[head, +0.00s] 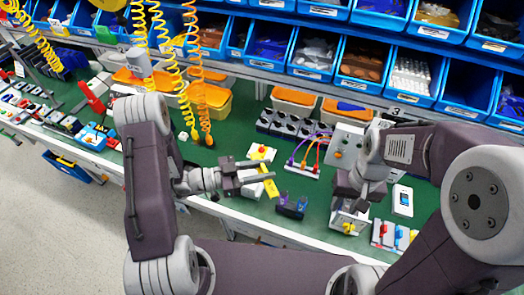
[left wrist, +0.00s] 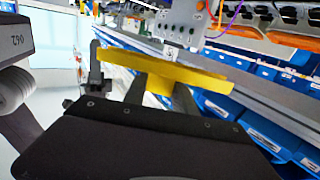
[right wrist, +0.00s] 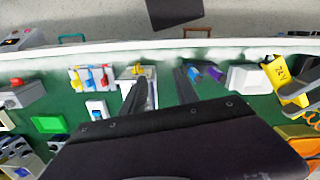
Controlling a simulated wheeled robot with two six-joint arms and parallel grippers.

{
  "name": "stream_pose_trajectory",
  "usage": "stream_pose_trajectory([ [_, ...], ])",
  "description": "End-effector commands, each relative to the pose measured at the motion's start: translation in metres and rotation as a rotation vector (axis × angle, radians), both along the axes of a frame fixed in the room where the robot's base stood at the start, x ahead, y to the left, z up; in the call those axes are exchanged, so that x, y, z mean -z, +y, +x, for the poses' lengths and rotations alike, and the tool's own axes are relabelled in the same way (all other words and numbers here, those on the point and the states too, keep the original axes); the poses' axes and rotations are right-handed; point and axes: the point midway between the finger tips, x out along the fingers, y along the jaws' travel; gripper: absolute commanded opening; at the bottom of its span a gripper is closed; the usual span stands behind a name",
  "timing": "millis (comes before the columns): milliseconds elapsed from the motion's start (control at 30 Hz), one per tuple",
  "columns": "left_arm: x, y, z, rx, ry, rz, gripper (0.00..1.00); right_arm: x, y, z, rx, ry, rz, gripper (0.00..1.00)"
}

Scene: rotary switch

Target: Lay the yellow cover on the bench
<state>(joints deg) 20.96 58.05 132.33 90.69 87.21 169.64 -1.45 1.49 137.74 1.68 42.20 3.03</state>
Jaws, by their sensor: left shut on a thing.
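The yellow cover (head: 270,187) is between the fingers of my left gripper (head: 262,175), which is shut on it above the bench (head: 232,132). In the left wrist view the cover (left wrist: 165,68) is a flat yellow plate with a narrower part down between the fingers. Its lettered face (right wrist: 285,72) shows at the right of the right wrist view. My right gripper (right wrist: 158,82) is open with nothing between its fingers. It points down over a white box with a yellow knob (right wrist: 138,71), also below it in the head view (head: 348,227).
A dark fork-like part with blue-purple tips (head: 292,206) stands between the grippers. A white box (head: 251,190) is close below the cover. Red, blue and yellow levers (head: 385,234) are at the right. Blue bins (head: 312,55) line the back.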

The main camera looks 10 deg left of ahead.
Motion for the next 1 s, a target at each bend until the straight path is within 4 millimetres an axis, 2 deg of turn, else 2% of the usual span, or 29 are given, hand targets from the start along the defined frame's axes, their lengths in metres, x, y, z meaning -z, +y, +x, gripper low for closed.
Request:
stream_pose_trajectory([
  [33,0.000,0.000,0.000,-0.001,0.000,0.000,0.00,-0.017,0.005,0.020,-0.009,0.004,0.000,0.36],
  [167,0.000,0.000,0.000,-0.001,0.000,0.000,0.00,-0.063,0.036,0.062,-0.096,0.026,-0.001,0.36],
  [267,0.000,0.000,0.000,-0.001,0.000,0.000,0.00,-0.096,0.073,0.088,-0.192,0.025,-0.004,0.36],
  [300,0.000,0.000,0.000,-0.001,0.000,0.000,0.00,-0.108,0.091,0.096,-0.236,0.020,-0.005,0.36],
  [433,0.000,0.000,0.000,-0.002,0.000,0.000,0.00,-0.134,0.156,0.112,-0.390,-0.018,0.001,0.36],
  [500,0.000,0.000,0.000,-0.002,0.000,0.000,0.00,-0.137,0.186,0.115,-0.457,-0.046,0.009,0.36],
  [600,0.000,0.000,0.000,-0.002,0.000,0.000,0.00,-0.129,0.212,0.104,-0.526,-0.034,0.007,0.36],
  [700,0.000,0.000,0.000,-0.002,0.000,0.000,0.00,-0.125,0.222,0.097,-0.558,-0.024,0.004,0.36],
  [867,0.000,0.000,0.000,-0.002,0.000,0.000,0.00,-0.123,0.223,0.096,-0.563,-0.023,0.004,0.36],
  [1000,0.000,0.000,0.000,-0.002,0.000,0.000,0.00,-0.105,0.223,0.095,-0.563,-0.021,0.003,0.36],
])
